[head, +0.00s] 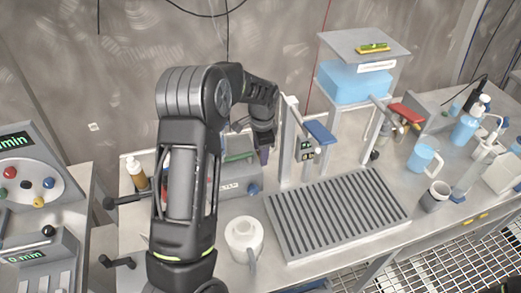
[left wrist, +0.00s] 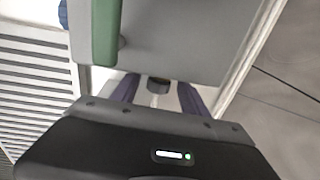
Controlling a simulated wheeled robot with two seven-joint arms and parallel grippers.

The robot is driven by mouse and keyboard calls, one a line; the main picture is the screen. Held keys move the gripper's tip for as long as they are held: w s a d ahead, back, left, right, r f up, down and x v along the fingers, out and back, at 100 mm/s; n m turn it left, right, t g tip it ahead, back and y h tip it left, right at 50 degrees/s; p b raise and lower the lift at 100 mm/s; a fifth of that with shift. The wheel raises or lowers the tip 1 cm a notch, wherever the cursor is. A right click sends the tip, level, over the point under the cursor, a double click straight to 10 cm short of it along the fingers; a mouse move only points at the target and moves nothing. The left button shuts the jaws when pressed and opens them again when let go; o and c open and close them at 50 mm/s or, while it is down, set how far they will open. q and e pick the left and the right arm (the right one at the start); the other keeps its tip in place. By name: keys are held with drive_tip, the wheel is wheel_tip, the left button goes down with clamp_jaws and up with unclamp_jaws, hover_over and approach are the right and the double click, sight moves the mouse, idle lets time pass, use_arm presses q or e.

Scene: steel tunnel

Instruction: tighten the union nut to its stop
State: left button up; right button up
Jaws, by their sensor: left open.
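My left gripper (head: 264,155) hangs fingers down behind the grey and green box (head: 240,175), left of the post with the blue lever (head: 320,133). In the left wrist view its two dark purple fingers (left wrist: 158,92) are apart. A short dark round piece (left wrist: 158,84) shows between or beyond them, against a pale grey surface. I cannot tell whether this piece is the union nut, or whether the fingers touch it. No union nut can be made out for certain in the head view, where my left arm hides part of the bench. My right gripper is not in view.
A red-lever post (head: 405,113), a blue mug (head: 425,160) and bottles stand right. A blue tank (head: 355,82) stands at the back. Instrument panels (head: 30,180) are left.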

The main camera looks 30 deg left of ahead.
use_arm(q)
drive_tip(key=shift+f, duration=0.15)
drive_tip(key=shift+c, duration=0.2)
clamp_jaws()
idle(0.3)
